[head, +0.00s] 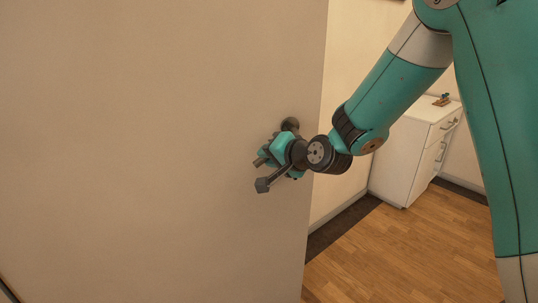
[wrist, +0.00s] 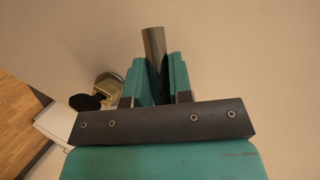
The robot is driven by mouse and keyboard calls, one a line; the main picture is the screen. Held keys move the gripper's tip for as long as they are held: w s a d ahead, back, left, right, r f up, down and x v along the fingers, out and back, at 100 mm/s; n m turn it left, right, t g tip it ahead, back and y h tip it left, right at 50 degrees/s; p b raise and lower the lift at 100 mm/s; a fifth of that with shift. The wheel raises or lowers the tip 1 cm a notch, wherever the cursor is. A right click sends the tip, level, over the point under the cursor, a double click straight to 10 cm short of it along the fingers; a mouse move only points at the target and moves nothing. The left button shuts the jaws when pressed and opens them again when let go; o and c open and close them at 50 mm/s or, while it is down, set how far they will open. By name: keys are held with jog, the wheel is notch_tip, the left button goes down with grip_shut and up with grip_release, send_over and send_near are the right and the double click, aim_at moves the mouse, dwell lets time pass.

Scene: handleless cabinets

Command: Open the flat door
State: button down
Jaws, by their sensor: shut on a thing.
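The flat door (head: 150,140) is a plain pale panel filling the left and middle of the head view. Its free edge is at the right, and floor and wall show past that edge. A metal lever handle (wrist: 153,48) is between the fingers of my gripper (wrist: 161,78) in the wrist view. My gripper is shut on the lever. Part of the lever is hidden by the fingers.
A white cabinet (head: 405,150) with bar handles stands beyond the door at the right, with a small object (head: 441,100) on top. Wooden floor (head: 400,245) between the door edge and the cabinet is clear. A pale wall (head: 345,70) lies behind.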

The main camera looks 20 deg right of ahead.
jog(key=shift+s+r, duration=0.2)
jog(key=shift+s, duration=0.1)
jog(key=shift+d, duration=0.1)
